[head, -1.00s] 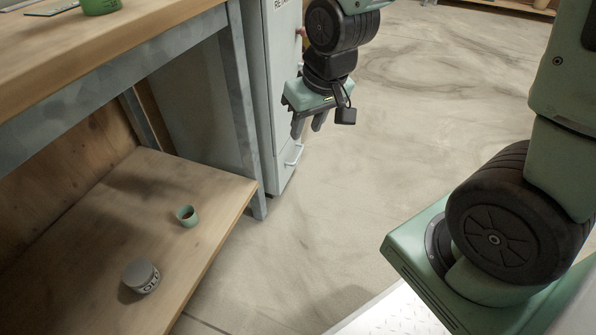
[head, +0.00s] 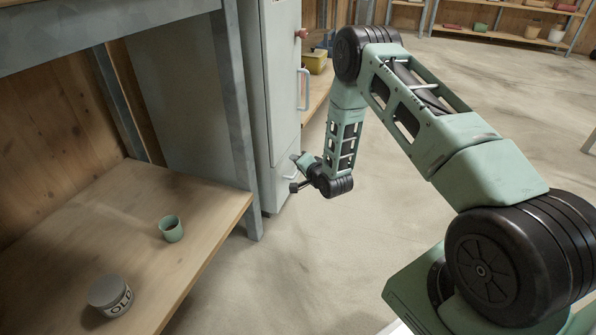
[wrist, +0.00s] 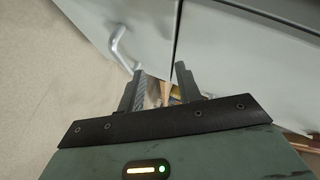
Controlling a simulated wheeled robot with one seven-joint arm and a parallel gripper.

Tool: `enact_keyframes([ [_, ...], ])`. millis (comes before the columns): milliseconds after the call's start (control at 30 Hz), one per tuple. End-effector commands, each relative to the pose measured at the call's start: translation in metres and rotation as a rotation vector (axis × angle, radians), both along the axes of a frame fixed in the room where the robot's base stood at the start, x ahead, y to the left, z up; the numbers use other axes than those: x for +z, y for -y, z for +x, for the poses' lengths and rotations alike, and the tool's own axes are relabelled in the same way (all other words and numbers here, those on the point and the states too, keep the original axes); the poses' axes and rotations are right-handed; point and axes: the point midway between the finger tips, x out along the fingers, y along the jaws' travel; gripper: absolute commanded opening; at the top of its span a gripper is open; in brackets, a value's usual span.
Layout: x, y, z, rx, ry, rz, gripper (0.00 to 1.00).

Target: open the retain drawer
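The grey cabinet (head: 268,80) stands beyond the bench, with a drawer front (head: 280,180) low on it, below a taller door. My gripper (head: 295,172) is low in front of this drawer front in the head view, and partly covers its handle. In the wrist view, my gripper (wrist: 158,72) has its two fingers apart, with nothing held between them. A pale bar handle (wrist: 121,48) on a grey panel lies just past the left fingertip, outside the gap. Whether they touch I cannot tell. The drawer appears closed.
The bench's low shelf (head: 205,200) holds a green cup (head: 171,229) and a grey jar (head: 110,296). Floor right of the cabinet is clear.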

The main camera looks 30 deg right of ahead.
Motion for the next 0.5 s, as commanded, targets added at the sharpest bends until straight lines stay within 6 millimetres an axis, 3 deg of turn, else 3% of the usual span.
enact_keyframes([
  [33,-0.021,0.005,-0.005,-0.025,0.043,0.056,0.34],
  [200,-0.068,0.015,-0.029,-0.097,0.233,0.263,0.34],
  [333,-0.095,0.020,-0.057,-0.133,0.362,0.401,0.34],
  [500,-0.113,0.022,-0.085,-0.152,0.473,0.514,0.34],
])
